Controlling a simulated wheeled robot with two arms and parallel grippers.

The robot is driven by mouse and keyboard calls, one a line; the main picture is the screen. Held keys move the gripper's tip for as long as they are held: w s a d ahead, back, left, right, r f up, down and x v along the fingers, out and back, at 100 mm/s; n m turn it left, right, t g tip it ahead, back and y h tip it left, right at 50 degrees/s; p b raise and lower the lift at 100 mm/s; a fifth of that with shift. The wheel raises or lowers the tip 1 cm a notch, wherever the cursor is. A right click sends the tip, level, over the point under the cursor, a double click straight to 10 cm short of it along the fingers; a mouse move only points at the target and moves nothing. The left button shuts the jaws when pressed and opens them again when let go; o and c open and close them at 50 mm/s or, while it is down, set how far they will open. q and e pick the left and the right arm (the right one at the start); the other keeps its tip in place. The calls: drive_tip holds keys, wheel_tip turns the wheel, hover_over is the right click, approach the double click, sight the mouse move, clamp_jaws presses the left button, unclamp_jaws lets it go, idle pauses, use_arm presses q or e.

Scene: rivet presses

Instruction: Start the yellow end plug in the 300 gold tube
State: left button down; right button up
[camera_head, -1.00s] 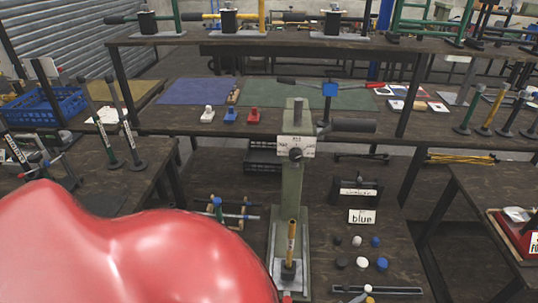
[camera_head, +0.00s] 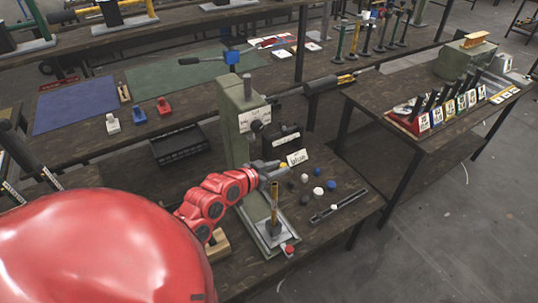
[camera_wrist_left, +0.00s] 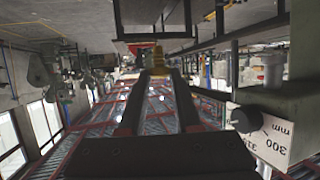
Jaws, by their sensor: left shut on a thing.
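The gold tube (camera_head: 275,204) stands upright on a dark holder on the base of the green press (camera_head: 239,122). My left gripper (camera_head: 283,166) is just above the tube's top, in front of the press column. In the left wrist view its two fingers (camera_wrist_left: 158,76) are shut on the small yellow end plug (camera_wrist_left: 158,60). I cannot tell whether the plug touches the tube. The press dial (camera_wrist_left: 246,119) and its "300 mm" plate show beside the gripper in the left wrist view. My right gripper is not in view.
White, dark and blue knobs (camera_head: 318,191), a "blue" card (camera_head: 297,158) and a dark slotted rail (camera_head: 337,206) lie right of the press. A red button (camera_head: 290,249) is at the base's front. The press handle (camera_head: 330,83) sticks out right. A side table (camera_head: 425,140) stands beyond.

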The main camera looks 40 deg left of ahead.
use_arm(q)
drive_tip(key=shift+s+a+r, duration=0.3)
drive_tip(key=shift+a+r, duration=0.1)
drive_tip(key=shift+a, duration=0.15)
drive_tip(key=shift+s+a+r, duration=0.25)
drive_tip(key=shift+a+r, duration=0.15)
drive_tip(key=shift+a, duration=0.15)
wheel_tip(320, 180, down, 6)
drive_tip(key=b, duration=0.4)
drive_tip(key=shift+b, duration=0.35)
drive_tip(key=shift+s+b, duration=0.1)
drive_tip(key=shift+b, duration=0.25)
idle(0.8)
drive_tip(key=shift+d+f+b, duration=0.1)
drive_tip(key=shift+f+b, duration=0.95)
drive_tip(key=shift+f, duration=0.15)
idle(0.3)
